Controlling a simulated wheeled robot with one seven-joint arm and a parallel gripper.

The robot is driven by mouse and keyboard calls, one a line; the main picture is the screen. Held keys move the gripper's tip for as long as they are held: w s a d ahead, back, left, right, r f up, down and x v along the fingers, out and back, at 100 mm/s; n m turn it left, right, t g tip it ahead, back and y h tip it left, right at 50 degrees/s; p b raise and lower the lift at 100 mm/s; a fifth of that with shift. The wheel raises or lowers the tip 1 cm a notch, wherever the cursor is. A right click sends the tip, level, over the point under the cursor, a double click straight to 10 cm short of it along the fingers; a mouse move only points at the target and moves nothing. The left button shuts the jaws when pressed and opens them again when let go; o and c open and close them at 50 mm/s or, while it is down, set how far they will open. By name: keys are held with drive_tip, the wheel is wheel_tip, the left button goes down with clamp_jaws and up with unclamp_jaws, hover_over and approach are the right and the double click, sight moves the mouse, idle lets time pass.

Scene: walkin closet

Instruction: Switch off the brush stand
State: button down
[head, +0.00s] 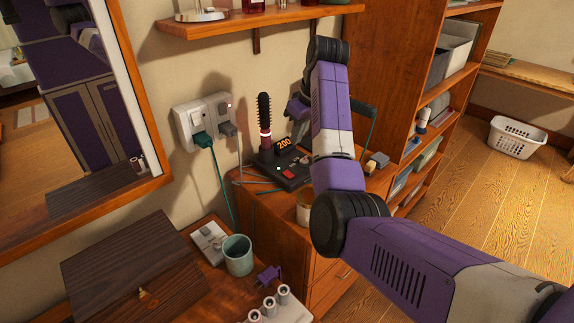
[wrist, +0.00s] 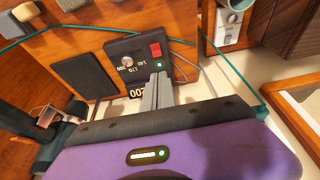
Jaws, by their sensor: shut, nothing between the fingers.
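The brush stand (head: 292,172) is a black base on the wooden cabinet top, with a round brush (head: 264,112) upright at its left. Its display (head: 284,142) glows orange and reads 200. In the wrist view, the stand's panel (wrist: 137,45) shows a white knob (wrist: 127,62), a red switch (wrist: 155,50) and a lit green lamp (wrist: 159,64). My gripper (wrist: 158,77) is shut and empty, its tips over the panel near the lamp and switch. I cannot tell whether they touch. In the head view my arm hides the fingertips.
A wall outlet (head: 204,118) with plugs and cables is behind the stand. A shelf (head: 255,22) hangs above. A jar (head: 304,209) stands at the cabinet front. A teal cup (head: 238,255) and brown box (head: 135,262) are on the nearer table. Bookshelves (head: 447,95) stand right.

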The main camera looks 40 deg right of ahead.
drive_tip(key=shift+w, duration=0.1)
drive_tip(key=p, duration=0.3)
approach(285, 173)
drive_tip(key=x, duration=0.5)
drive_tip(key=shift+w+f, duration=0.15)
drive_tip(key=shift+w, duration=0.1)
drive_tip(key=shift+f, duration=0.6)
drive_tip(key=shift+w+f+b, duration=0.15)
drive_tip(key=shift+f+b, duration=0.15)
drive_tip(key=shift+b, duration=0.2)
